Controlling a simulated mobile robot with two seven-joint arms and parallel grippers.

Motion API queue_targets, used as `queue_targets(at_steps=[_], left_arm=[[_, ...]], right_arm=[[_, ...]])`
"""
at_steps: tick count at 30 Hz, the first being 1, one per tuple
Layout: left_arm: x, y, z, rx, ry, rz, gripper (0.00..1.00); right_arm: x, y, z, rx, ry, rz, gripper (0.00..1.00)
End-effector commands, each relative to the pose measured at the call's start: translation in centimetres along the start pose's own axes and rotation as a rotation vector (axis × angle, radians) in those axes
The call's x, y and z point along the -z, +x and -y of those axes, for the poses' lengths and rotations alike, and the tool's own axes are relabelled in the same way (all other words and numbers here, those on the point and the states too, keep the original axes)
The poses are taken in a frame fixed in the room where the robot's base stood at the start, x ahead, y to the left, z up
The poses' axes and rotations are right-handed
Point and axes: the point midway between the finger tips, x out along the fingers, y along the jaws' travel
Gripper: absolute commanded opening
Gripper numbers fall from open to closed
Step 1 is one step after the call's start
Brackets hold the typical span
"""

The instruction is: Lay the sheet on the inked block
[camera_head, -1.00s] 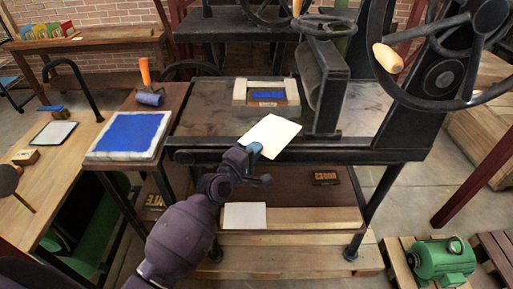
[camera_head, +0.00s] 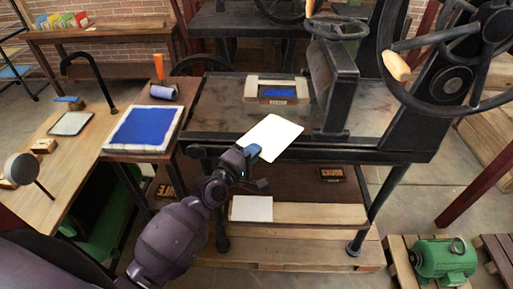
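A white sheet (camera_head: 272,137) is pinched at its lower left corner by my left gripper (camera_head: 254,152). It hangs in front of the press bed's front edge, tilted, apart from the block. The inked block (camera_head: 278,93) shows a blue face with raised lettering. It sits in a pale wooden frame (camera_head: 251,89) on the dark press bed (camera_head: 216,110), behind the sheet. My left arm comes in from the lower left. My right gripper is not in view.
A blue ink slab (camera_head: 143,128) and a roller with an orange handle (camera_head: 162,91) are at the left. A stack of white paper (camera_head: 252,208) lies on the shelf below. The press's upright plate (camera_head: 334,90) and handwheel (camera_head: 455,55) stand at the right.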

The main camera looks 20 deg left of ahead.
Motion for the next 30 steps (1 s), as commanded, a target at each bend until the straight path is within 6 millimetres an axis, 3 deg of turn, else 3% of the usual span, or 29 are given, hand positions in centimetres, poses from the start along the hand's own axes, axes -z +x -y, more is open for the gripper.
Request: queue_targets(at_steps=[11, 30], left_arm=[[0.0, -1.3, -0.4, 0.002, 0.001, 0.001, 0.0], [0.0, -7.3, -0.4, 0.002, 0.002, 0.001, 0.0]], right_arm=[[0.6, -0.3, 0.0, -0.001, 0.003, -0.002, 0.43], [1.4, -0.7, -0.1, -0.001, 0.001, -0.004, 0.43]])
